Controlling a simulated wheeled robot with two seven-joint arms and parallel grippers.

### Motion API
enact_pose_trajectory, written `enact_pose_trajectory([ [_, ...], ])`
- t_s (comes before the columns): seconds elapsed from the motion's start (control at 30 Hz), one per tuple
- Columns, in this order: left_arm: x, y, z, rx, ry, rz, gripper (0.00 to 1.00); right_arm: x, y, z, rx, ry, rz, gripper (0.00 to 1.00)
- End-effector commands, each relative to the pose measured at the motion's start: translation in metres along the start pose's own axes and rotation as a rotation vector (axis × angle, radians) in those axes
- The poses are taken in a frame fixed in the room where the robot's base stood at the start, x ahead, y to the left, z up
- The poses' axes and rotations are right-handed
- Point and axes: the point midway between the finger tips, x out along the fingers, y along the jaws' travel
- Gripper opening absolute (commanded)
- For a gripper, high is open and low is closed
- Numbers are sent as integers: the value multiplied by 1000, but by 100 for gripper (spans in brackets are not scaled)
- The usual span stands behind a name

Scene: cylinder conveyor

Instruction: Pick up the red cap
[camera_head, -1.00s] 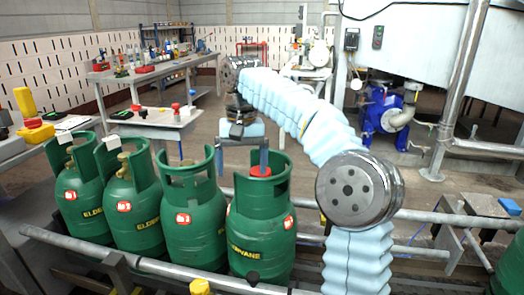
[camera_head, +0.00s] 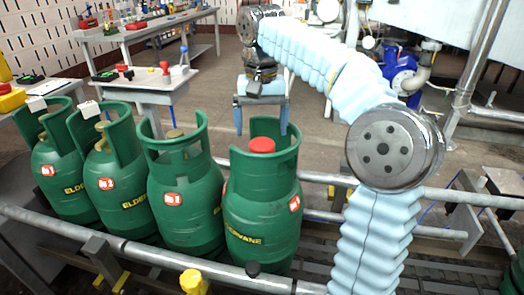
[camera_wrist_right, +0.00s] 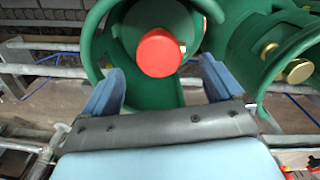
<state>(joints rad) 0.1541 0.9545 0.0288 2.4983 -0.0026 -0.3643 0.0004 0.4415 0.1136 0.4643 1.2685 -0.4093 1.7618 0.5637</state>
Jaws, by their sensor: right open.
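The red cap (camera_head: 262,145) sits on top of the rightmost of the near green gas cylinders (camera_head: 262,205), inside its collar. In the right wrist view the red cap (camera_wrist_right: 160,53) shows ahead of the fingertips, between their lines. My right gripper (camera_head: 262,132) is open and empty, with its fingers pointing down above and behind the cap at the cylinder's collar. In the right wrist view its two blue fingers (camera_wrist_right: 160,75) are spread wide, and the cap appears apart from both. My left gripper is not in view.
Several more green cylinders stand in a row to the left, the nearest neighbour (camera_head: 185,205) close beside. Metal conveyor rails (camera_head: 130,258) run in front and behind. A small table (camera_head: 145,92) with another red object (camera_head: 164,68) stands behind.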

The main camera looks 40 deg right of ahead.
Motion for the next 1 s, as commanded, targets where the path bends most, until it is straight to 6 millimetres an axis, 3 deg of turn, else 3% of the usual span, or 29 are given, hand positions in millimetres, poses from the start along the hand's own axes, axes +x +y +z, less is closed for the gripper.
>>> enact_pose_trajectory([
  [0.3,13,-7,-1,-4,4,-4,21,46,2,3,0,-2,0,94],
  [0.6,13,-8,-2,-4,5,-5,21,52,2,3,0,-1,-1,94],
  [1.0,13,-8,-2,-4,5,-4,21,52,2,3,0,-1,-1,38],
])
